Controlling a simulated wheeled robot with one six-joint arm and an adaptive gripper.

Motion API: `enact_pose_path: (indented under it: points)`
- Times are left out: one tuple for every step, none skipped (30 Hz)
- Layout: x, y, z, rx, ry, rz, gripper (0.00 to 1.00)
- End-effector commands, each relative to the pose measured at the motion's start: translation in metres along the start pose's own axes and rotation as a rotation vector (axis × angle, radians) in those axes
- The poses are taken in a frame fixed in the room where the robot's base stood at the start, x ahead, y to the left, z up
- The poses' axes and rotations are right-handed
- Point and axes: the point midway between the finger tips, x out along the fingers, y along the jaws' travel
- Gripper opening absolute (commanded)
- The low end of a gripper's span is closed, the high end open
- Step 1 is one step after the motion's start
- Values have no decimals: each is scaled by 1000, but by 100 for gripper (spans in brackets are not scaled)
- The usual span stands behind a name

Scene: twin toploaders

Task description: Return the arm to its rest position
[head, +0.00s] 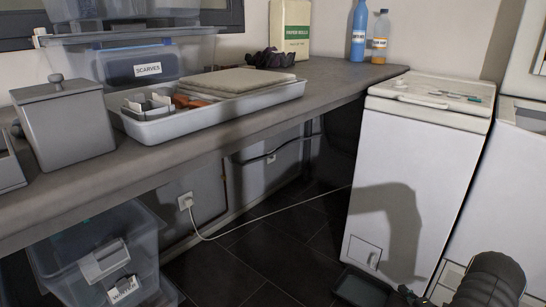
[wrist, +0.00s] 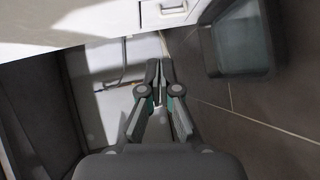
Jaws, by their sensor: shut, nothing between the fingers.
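My gripper (wrist: 159,72) shows in the wrist view with its two fingers together and nothing between them. It hangs free near the front of a white toploader, over the dark floor. In the head view, part of my dark arm (head: 490,280) shows at the lower right, in front of the white toploader (head: 415,150). The fingertips are not clearly visible in the head view.
A dark tray (head: 361,288) lies on the floor by the toploader's base; it also shows in the wrist view (wrist: 238,45). A second white machine (head: 515,180) stands at right. A grey counter (head: 335,78) bears a white tray (head: 215,118) and bottles. A white cable (head: 265,222) crosses below.

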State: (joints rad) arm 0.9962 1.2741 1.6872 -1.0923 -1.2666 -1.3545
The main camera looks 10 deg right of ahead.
Motion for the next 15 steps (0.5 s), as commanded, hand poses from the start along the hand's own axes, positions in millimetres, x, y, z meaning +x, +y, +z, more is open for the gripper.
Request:
enact_pose_path:
  points:
    - [9, 22, 1, 1, -11, -21, 0]
    - [13, 33, 1, 6, -21, -37, 0]
    - [19, 49, 1, 16, -36, -58, 0]
    - [23, 60, 0, 24, -48, -74, 0]
    - [27, 72, -1, 34, -61, -90, 0]
    - [32, 87, -2, 45, -79, -108, 0]
    - [34, 98, -4, 56, -92, -122, 0]
    - [37, 110, -6, 67, -106, -135, 0]
    - [40, 125, -9, 80, -125, -151, 0]
    - [42, 136, -12, 93, -140, -163, 0]
    - [44, 148, -15, 105, -154, -173, 0]
    - [46, 163, -19, 122, -174, -187, 0]
    - [46, 174, -23, 135, -189, -196, 0]
    - [47, 185, -27, 150, -205, -204, 0]
    - [47, 200, -33, 169, -224, -215, 0]
